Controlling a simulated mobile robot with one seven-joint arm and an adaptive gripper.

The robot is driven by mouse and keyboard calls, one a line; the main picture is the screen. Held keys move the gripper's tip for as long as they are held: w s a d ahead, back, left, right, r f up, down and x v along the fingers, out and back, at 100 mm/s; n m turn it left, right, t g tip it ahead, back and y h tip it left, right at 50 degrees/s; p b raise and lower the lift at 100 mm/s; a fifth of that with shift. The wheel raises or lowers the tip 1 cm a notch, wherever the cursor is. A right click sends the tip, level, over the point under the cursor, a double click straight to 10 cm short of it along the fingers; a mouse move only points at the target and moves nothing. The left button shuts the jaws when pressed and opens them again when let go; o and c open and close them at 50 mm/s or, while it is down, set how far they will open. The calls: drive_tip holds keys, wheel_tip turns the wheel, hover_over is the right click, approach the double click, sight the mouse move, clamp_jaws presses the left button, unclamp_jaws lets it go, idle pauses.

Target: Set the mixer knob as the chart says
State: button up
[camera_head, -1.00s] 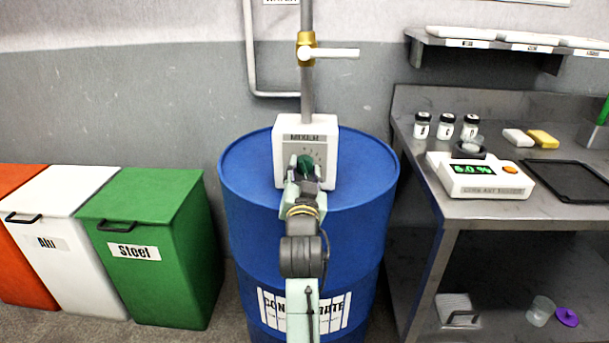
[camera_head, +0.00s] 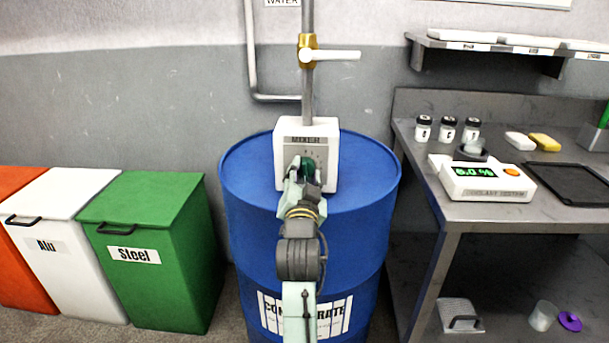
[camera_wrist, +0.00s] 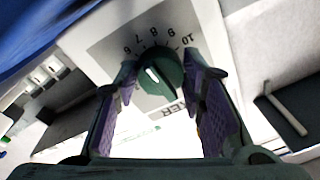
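The mixer (camera_head: 290,150) is a white box on top of the blue drum, on a grey pipe. Its dark green knob (camera_wrist: 168,63) has a white mark on its left part; numbers 6 to 10 show on the dial around it. I cannot tell exactly which number the mark points to. My gripper (camera_wrist: 160,70) faces the dial with its purple-padded fingers on either side of the knob. Narrow gaps seem to show between fingertips and knob. In the head view, my gripper (camera_head: 305,168) hides much of the dial. No readable chart shows.
The blue drum (camera_head: 245,185) stands between the green Steel bin (camera_head: 150,200) and a steel bench (camera_head: 425,205). The bench holds small jars, a meter (camera_head: 485,182) reading 6.0 % and a black tray (camera_head: 575,185). A yellow valve (camera_head: 306,48) with a white handle sits on the pipe above.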

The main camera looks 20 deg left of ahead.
drive_tip(key=o, duration=0.4)
drive_tip(key=shift+o, duration=0.2)
drive_tip(key=v, duration=0.7)
drive_tip(key=shift+s, duration=0.25)
